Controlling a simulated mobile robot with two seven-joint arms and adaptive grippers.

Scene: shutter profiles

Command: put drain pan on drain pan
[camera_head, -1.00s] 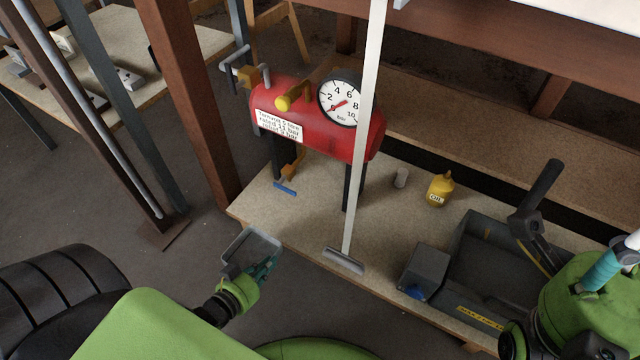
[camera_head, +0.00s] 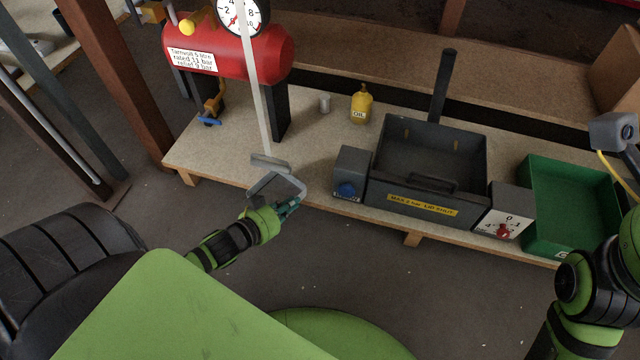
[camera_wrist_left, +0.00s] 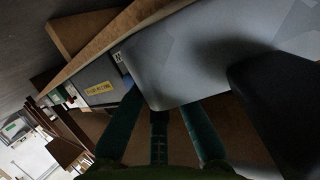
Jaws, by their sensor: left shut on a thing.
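My left gripper (camera_head: 288,206) is shut on a shallow grey drain pan (camera_head: 275,187) with a raised rim. The pan is held over or just in front of the bench's front edge, close below the foot of the white pole. The pan's grey surface fills the upper part of the left wrist view (camera_wrist_left: 205,50), with teal fingers below it. A small grey foot (camera_head: 270,163) at the pole's base rests near the bench edge; I cannot tell whether it is a second drain pan. My right arm is at the lower right; its gripper is not clearly seen.
The bench (camera_head: 225,145) carries a red tank (camera_head: 245,52) on black legs, a yellow oil bottle (camera_head: 361,105), a small grey cylinder (camera_head: 324,104), a large dark box (camera_head: 430,160) with a lever, and a green crate (camera_head: 545,225). The white pole (camera_head: 255,85) rises near the pan.

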